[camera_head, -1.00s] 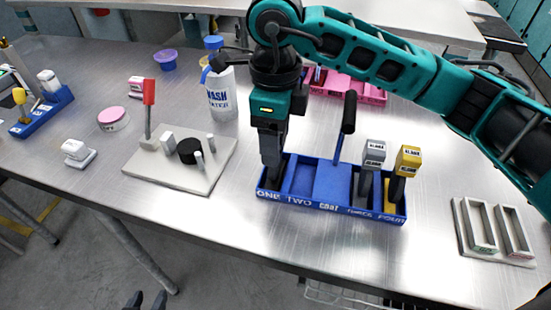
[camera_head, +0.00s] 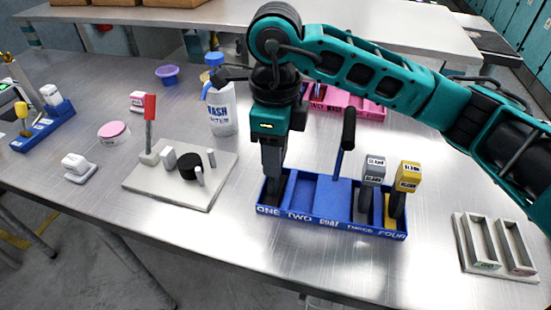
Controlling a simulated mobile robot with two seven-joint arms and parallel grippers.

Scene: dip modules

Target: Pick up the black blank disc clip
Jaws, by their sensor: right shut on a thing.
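My right gripper (camera_head: 273,160) is over the left end of the blue rack (camera_head: 333,226), at the slot marked ONE. It is shut on a dark clip, which I take to be the black blank disc clip; the gripper hides most of it. The dark lower part (camera_head: 276,190) reaches down into the slot, and I cannot tell whether it touches the bottom. A grey clip (camera_head: 373,172) and a yellow clip (camera_head: 408,178) stand in the right part of the rack. My left gripper is not in view.
A black-handled tool (camera_head: 348,130) rises from the rack's middle. A grey plate (camera_head: 160,188) with a black disc (camera_head: 189,165) and red-topped post stands left. A wash bottle (camera_head: 221,112) and pink rack (camera_head: 350,105) are behind. A two-slot holder (camera_head: 490,262) lies right.

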